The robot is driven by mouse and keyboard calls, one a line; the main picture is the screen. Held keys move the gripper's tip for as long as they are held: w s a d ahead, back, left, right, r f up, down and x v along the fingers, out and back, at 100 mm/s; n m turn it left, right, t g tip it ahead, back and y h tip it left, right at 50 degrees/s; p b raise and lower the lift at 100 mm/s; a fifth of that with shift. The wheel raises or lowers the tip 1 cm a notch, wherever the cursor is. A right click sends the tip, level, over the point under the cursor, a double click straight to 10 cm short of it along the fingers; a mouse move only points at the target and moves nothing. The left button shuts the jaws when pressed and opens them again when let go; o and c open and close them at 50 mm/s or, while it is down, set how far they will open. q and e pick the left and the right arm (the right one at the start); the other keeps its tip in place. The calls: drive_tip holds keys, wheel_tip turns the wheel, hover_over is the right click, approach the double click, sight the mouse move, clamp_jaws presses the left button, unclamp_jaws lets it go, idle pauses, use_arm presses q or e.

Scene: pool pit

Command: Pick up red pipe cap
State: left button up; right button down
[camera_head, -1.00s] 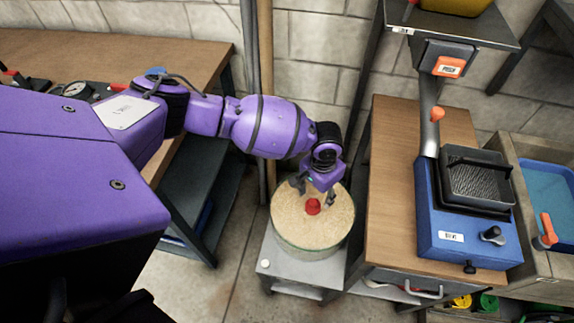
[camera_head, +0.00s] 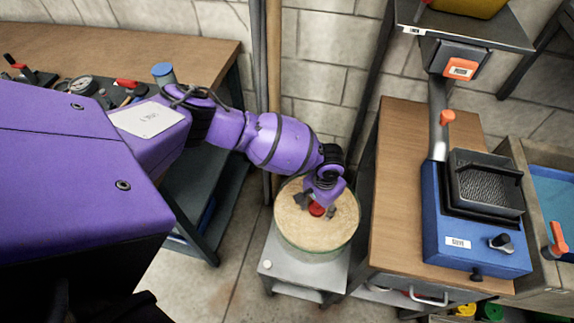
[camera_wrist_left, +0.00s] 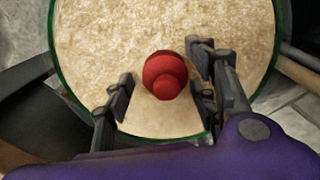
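The red pipe cap (camera_head: 316,209) sits on the pale, grainy fill of a round green-rimmed tub (camera_head: 311,254). In the left wrist view the red pipe cap (camera_wrist_left: 165,75) shows as a rounded red piece between and slightly beyond the fingertips. My left gripper (camera_head: 316,205) is low over the tub, its fingers on either side of the cap. In the left wrist view the left gripper (camera_wrist_left: 160,90) is open, with a gap between the left finger and the cap; the right finger is closer to it. My right gripper is not in view.
The tub stands on a grey stand (camera_head: 287,277). To the right is a wooden bench (camera_head: 402,215) with a blue machine (camera_head: 470,245). A wooden workbench (camera_head: 110,55) with tools is at the left back. Poles stand against the wall behind the tub.

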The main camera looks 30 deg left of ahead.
use_arm(q)
drive_tip(key=shift+w+r, duration=0.1)
drive_tip(key=c, duration=1.1)
drive_tip(key=shift+r, duration=0.1)
